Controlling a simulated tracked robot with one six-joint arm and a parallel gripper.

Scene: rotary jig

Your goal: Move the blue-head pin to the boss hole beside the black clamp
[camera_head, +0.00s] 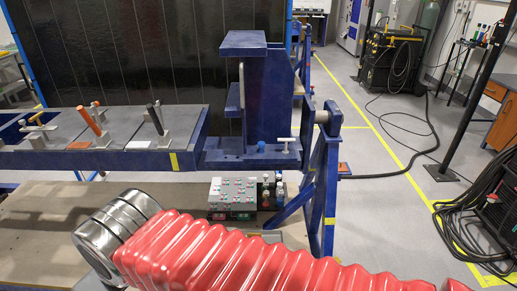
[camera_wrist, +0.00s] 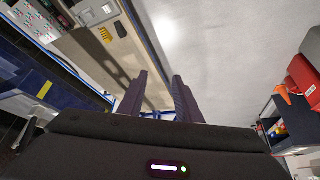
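The blue-head pin, seen as a small blue knob (camera_head: 261,147), stands on the blue base of the upright bracket. A black-handled clamp (camera_head: 155,119) stands on the grey plates of the blue jig table (camera_head: 150,160), to the left of the bracket. The boss hole beside it is too small to make out. My gripper (camera_wrist: 160,76) shows in the wrist view with its two dark fingers apart and nothing between them. It is not seen in the head view. Neither the pin nor the black clamp can be made out in the wrist view.
A white T-handle (camera_head: 286,142) is right of the blue knob. The tall blue bracket (camera_head: 247,90) rises behind it. A button box (camera_head: 233,193) sits below the jig.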

